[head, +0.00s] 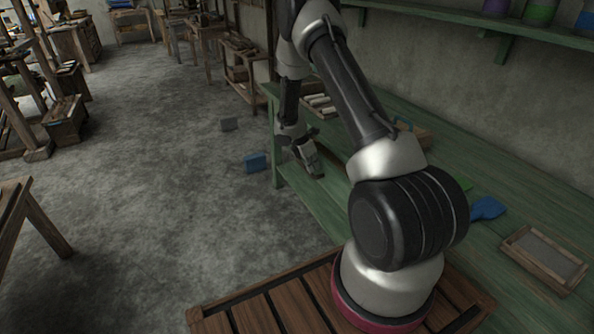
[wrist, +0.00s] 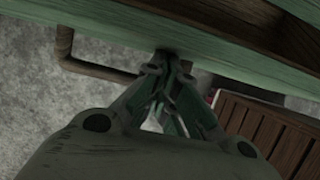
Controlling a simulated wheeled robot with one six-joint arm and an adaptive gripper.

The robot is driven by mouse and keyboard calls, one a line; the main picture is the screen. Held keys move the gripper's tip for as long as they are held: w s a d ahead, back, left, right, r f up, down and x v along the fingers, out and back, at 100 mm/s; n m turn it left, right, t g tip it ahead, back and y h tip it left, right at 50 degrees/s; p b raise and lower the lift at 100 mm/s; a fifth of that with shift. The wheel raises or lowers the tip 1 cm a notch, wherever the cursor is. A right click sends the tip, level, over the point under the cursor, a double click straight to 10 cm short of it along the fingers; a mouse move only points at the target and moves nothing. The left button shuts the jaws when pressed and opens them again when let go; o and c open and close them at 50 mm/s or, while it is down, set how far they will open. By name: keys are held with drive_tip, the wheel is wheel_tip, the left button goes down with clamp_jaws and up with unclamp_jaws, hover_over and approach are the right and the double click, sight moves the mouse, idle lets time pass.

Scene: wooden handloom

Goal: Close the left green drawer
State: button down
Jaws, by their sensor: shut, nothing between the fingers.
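The wrist view shows a green wooden drawer front (wrist: 235,57) with a brown bar handle (wrist: 64,48) at its left. Dark brown wood lies behind the green edge at upper right; I cannot tell how far the drawer stands out. My gripper (wrist: 165,68) is shut and empty, its fingertips at the green front, right of the handle's bend. I cannot tell whether they touch it. In the head view my gripper (head: 314,168) hangs low by the left part of the green bench (head: 325,208). No drawer can be made out there.
A blue object (head: 256,162) and a grey one (head: 229,124) lie on the floor left of the bench. A blue scoop (head: 487,208) and a framed tray (head: 545,258) lie on the benchtop. A green shelf (head: 470,22) runs above. The floor at left is mostly open.

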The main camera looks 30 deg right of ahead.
sight(320, 161)
drive_tip(key=shift+d, duration=1.85)
drive_tip(key=a, duration=0.2)
drive_tip(key=a+r, duration=0.1)
drive_tip(key=a, duration=0.1)
drive_tip(key=shift+w+a, duration=0.15)
drive_tip(key=shift+a, duration=0.2)
drive_tip(key=v, duration=0.9)
drive_tip(key=x, duration=1)
drive_tip(key=shift+w, duration=0.1)
drive_tip(key=shift+w+d, duration=0.1)
drive_tip(key=shift+d, duration=1.8)
drive_tip(key=shift+d, duration=0.1)
